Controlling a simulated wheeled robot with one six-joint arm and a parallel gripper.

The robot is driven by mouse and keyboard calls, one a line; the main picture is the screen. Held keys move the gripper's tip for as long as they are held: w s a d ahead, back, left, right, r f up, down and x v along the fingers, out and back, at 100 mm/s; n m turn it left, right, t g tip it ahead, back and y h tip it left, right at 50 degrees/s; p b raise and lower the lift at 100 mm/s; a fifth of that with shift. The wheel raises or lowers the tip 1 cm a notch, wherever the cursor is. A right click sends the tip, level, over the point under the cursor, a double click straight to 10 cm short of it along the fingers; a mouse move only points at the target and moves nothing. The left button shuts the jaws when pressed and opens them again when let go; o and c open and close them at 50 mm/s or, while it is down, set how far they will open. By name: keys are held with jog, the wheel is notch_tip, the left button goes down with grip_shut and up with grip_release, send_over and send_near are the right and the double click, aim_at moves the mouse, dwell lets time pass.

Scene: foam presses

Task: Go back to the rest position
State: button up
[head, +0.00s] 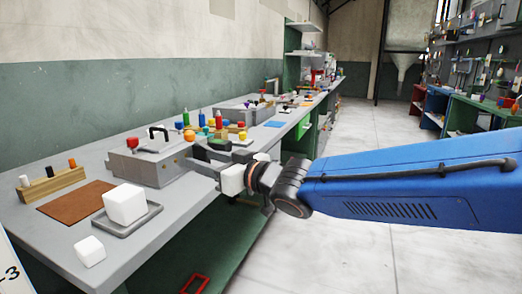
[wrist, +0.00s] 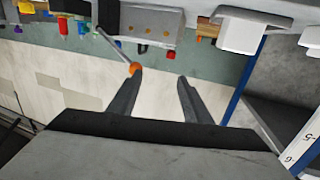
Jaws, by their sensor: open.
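My gripper (head: 204,158) is at the end of my blue arm, over the front edge of the grey bench by the press box. In the wrist view my gripper (wrist: 158,80) has its two dark fingers apart, with nothing between them. The grey press box (head: 148,160) has a black handle, a red knob and stands on the bench. An orange ball on a grey rod (wrist: 134,68) shows close to the left fingertip in the wrist view; I cannot tell if they touch. No rest position mark is visible.
A white foam block (head: 126,204) sits on a grey tray, with a smaller white block (head: 90,250) nearby. A brown mat (head: 76,201) and a wooden peg holder (head: 52,183) lie left. Coloured bottles and knobs stand behind the gripper.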

jog(key=d+f+m+h, duration=0.2)
jog(key=d+f+h, duration=0.2)
jog(key=d, duration=0.6)
jog(key=d+f+m+h, duration=0.3)
jog(key=d+h, duration=0.1)
jog(key=d, duration=0.6)
jog(key=d+f+m+h, duration=0.2)
jog(key=d+f+h, duration=0.15)
jog(key=d, duration=0.65)
jog(key=s+d+f+m+g+h, duration=0.1)
jog(key=s+d+f+m+g, duration=0.1)
jog(key=s+d+f, duration=0.4)
jog(key=s+d+f+m+g+h, duration=0.1)
jog(key=s+d+f+g, duration=0.2)
jog(key=s, duration=1.2)
jog(key=d+f, duration=0.3)
jog(key=shift+s+d+f+m+g, duration=0.15)
jog(key=shift+s+f+m+g, duration=0.25)
jog(key=shift+h, duration=0.25)
